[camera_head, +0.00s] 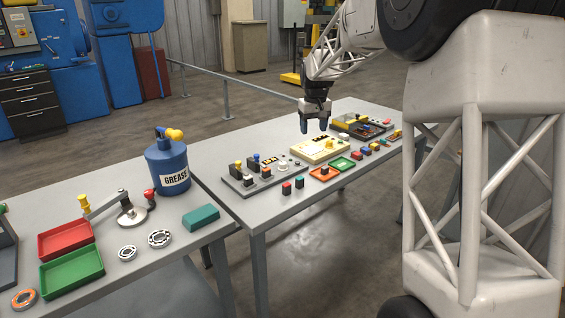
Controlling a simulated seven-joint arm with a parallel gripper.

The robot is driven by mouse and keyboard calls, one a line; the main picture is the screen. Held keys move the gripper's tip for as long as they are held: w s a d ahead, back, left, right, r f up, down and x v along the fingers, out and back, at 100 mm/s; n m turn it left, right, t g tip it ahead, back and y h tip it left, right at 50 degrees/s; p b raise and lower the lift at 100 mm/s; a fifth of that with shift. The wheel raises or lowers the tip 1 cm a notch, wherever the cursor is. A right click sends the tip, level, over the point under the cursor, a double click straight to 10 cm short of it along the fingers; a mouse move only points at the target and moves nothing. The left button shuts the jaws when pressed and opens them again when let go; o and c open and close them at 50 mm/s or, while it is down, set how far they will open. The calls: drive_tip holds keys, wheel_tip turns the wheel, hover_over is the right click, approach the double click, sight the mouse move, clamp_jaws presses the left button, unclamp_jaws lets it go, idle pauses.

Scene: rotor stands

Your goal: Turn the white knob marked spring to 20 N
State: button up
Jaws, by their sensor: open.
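A small white knob (283,168) sits on a dark grey panel (244,186) on the right-hand table. Its markings and pointer are too small to read, so I cannot tell whether it is the one marked spring or what value it shows. A cream panel (308,156) with dark parts and a yellow knob lies to the right of the dark panel. My gripper (314,127) points down above and behind the cream panel's left part, to the right of the white knob. Its two blue fingers are apart with nothing between them.
The dark panel also bears upright knobs with black and yellow tops (255,161). Orange and green trays (341,164) and small coloured blocks lie along the front. A dark tray (372,131) is farther right. A blue grease can (167,165) stands on the left table.

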drive_tip(key=w+a+f+n, duration=0.1)
drive_tip(key=w+a+f, duration=0.55)
drive_tip(key=w, duration=0.35)
drive_tip(key=n, duration=0.1)
hover_over(283, 162)
drive_tip(key=shift+g, duration=0.4)
wheel_tip(283, 162, down, 10)
drive_tip(key=shift+a+r, duration=0.1)
drive_tip(key=shift+a, duration=0.05)
drive_tip(key=shift+s+f, duration=0.1)
drive_tip(key=shift+f, duration=0.1)
drive_tip(key=shift+f, duration=3.75)
drive_tip(key=c, duration=0.9)
